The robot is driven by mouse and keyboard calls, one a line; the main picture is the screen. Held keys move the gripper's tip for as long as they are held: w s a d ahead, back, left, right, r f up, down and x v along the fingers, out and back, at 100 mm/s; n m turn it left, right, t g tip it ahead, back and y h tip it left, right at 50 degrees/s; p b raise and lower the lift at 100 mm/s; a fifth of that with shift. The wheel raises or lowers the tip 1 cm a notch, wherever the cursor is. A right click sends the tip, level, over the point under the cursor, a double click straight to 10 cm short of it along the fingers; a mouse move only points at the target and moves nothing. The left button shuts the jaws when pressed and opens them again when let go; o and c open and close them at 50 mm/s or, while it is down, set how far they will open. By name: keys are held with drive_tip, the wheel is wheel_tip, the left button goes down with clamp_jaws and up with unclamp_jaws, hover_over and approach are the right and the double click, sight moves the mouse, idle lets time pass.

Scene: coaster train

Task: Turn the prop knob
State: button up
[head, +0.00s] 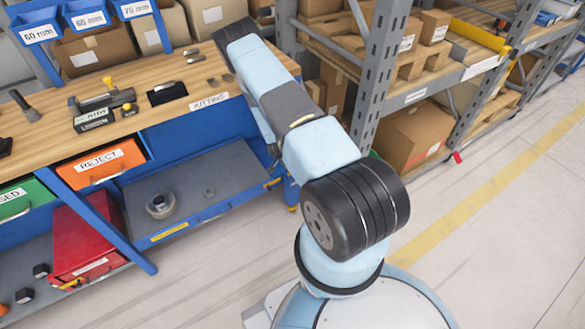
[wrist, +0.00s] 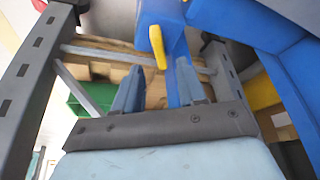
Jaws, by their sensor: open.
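A yellow elongated piece (wrist: 158,47) sits against a blue upright in the wrist view, beyond my fingertips; I cannot tell whether it is the prop knob. My gripper (wrist: 160,84) is open, its two blue-grey fingers apart with nothing held between them. The yellow piece appears above the gap between the fingers, with no clear contact. In the head view my gripper is hidden; my arm reaches away toward the bench's right end. A small yellow knob (head: 108,82) tops a fixture on the bench, but I cannot tell if it is the task's knob.
The wooden workbench (head: 45,135) on a blue frame carries a grey and black fixture (head: 100,103) and small tools. An orange REJECT drawer (head: 103,162) is below. Grey shelving (head: 378,65) with cartons stands close right of my arm. Floor (head: 500,230) at right is clear.

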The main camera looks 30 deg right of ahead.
drive_tip(key=shift+x, duration=2.65)
drive_tip(key=shift+c, duration=0.3)
clamp_jaws()
drive_tip(key=shift+d, duration=0.3)
drive_tip(key=shift+a, duration=0.2)
